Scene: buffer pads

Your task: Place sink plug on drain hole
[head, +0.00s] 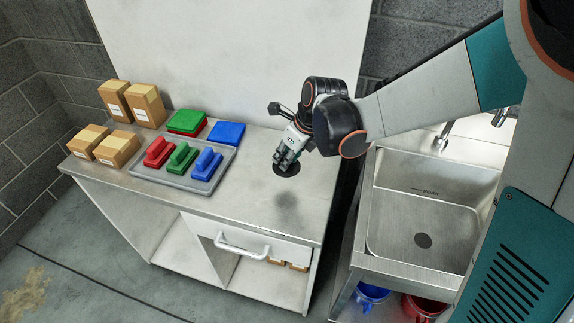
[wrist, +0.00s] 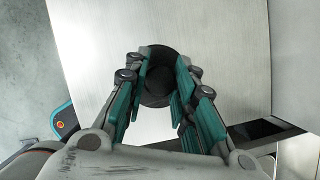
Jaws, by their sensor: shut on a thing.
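The sink plug (head: 287,170) is a black round disc at the right part of the workbench top. My gripper (head: 286,158) is over it with its fingers shut on it. In the wrist view the plug (wrist: 158,58) shows dark between the teal-padded fingers of my gripper (wrist: 158,88). The drain hole (head: 423,240) is a dark round spot in the floor of the steel sink (head: 472,215), to the right of the bench.
A grey tray (head: 172,183) with red, green and blue handled blocks stands left of my gripper. A faucet (head: 443,137) stands behind the sink. The bench front right is clear.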

